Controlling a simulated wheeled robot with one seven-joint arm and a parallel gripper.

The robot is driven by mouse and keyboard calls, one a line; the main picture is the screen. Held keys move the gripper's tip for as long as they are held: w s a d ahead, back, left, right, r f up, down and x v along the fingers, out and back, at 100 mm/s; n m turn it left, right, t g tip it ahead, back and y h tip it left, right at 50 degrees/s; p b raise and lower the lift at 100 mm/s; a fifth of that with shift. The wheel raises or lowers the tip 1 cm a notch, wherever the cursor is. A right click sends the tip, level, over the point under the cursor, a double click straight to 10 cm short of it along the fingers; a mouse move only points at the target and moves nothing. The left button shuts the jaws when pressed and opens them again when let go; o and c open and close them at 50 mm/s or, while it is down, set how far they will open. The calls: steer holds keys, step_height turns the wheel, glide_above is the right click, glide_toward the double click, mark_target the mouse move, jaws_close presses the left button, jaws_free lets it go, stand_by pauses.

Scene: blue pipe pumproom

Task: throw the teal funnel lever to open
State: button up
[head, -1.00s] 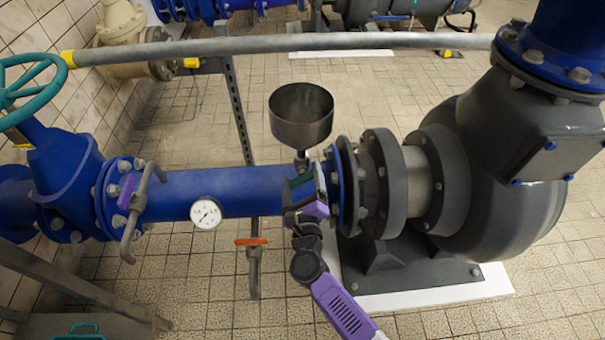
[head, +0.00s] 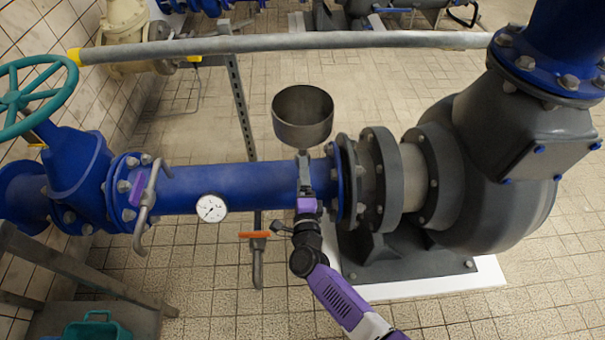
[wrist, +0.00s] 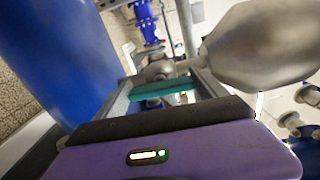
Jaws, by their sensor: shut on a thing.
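The teal funnel lever (wrist: 163,88) lies between the two fingers of my gripper (wrist: 165,80) in the wrist view. My gripper is shut on it, just in front of a round metal valve body (wrist: 159,70). In the head view my gripper (head: 304,180) reaches up to the short stem under the grey metal funnel (head: 302,117), and it hides the lever there. The funnel stands upright above the blue pipe (head: 245,184). It also fills the upper right of the wrist view (wrist: 265,45).
A grey flanged pump (head: 455,150) stands close to the right of my gripper. A white gauge (head: 211,208) and an orange-handled tap (head: 254,235) are to its left. A grey rail (head: 290,43) runs behind the funnel. Tiled floor is open in front.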

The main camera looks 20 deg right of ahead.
steer(key=shift+n, duration=0.5)
steer(key=o, duration=1.3)
steer(key=p+v, duration=0.1)
steer(key=v, duration=0.7)
steer(key=shift+p, duration=0.35)
steer(key=shift+w, duration=0.1)
